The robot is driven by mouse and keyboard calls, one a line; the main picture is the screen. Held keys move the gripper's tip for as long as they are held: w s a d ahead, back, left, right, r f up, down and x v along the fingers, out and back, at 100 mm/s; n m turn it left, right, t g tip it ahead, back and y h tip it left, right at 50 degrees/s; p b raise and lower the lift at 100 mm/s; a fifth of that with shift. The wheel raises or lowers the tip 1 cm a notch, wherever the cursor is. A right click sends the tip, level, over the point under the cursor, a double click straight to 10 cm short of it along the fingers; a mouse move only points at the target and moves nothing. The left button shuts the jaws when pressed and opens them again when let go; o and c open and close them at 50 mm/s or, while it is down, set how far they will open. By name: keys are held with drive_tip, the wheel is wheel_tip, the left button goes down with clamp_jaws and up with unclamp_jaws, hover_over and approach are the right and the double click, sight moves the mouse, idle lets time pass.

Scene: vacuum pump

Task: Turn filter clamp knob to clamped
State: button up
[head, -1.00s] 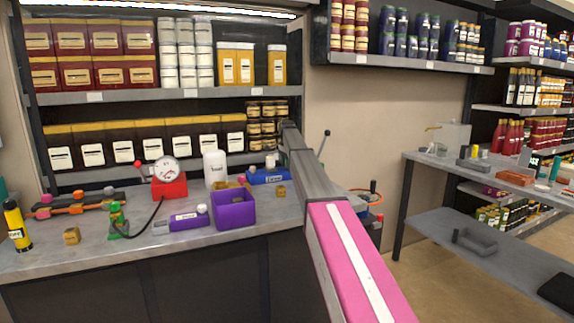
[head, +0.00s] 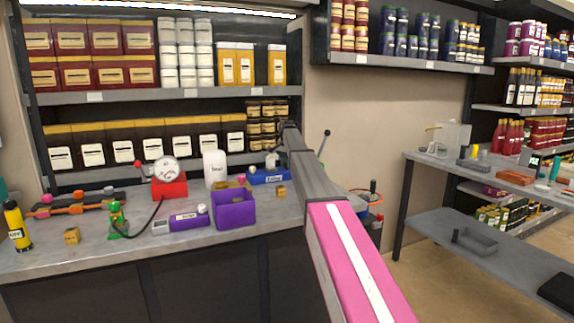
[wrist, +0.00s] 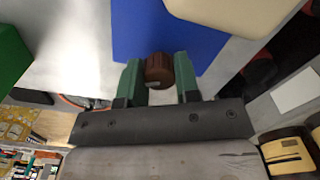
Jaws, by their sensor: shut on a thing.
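In the wrist view, a ridged brown knob (wrist: 158,70) sits at the lower edge of a blue body (wrist: 150,28). My gripper (wrist: 158,82) has its two green fingers on either side of the knob, shut on it. The knob's turned position is hard to read, as no mark shows on it. In the head view, a blue labelled block (head: 268,176) stands at the back of the bench, partly covered by my arm. My fingers and the knob are hidden in that view.
On the bench (head: 50,262) stand a purple open box (head: 233,209), a white bottle (head: 214,168), a red gauge stand (head: 170,187) and a purple labelled block (head: 188,220). A black-knobbed lever (head: 324,143) rises right of my arm. Stocked shelves (head: 190,94) stand behind.

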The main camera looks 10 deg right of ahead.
drive_tip(key=n, duration=1.2)
drive_tip(key=shift+n, duration=0.4)
idle(0.3)
drive_tip(key=o, duration=0.9)
drive_tip(key=shift+o, duration=0.2)
drive_tip(key=shift+r, duration=0.1)
wheel_tip(320, 180, up, 10)
drive_tip(key=shift+f, duration=0.25)
drive_tip(key=shift+r, duration=0.6)
